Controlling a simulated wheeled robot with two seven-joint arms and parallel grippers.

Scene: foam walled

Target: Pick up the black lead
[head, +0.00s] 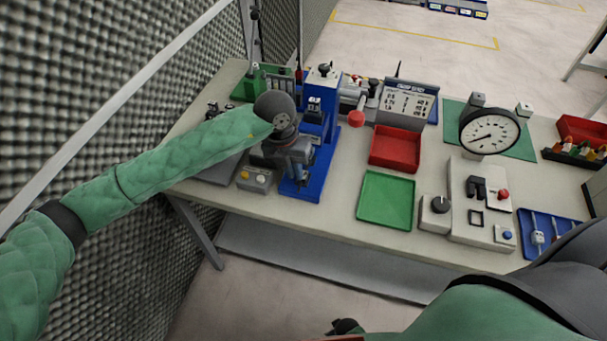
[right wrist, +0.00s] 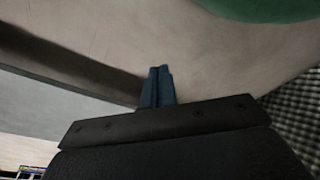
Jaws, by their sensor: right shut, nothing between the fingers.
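I cannot pick out the black lead with certainty in either view. My left gripper (head: 298,172) is over the left part of the table, in front of the blue press-like stand (head: 322,115) and above its blue base. My own wrist and the stand crowd together there, so its fingertips do not show clearly and I cannot tell whether it holds anything. My right gripper (right wrist: 158,84) is in the right wrist view, its two blue-grey fingers together and empty, with plain floor behind them.
The table holds a red tray (head: 396,149), a green tray (head: 386,200), a round dial (head: 489,131), a control panel (head: 480,205) and a blue tray with small tools (head: 566,236). A grey button box (head: 255,180) stands near the left gripper. Textured foam wall (head: 70,95) borders the left.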

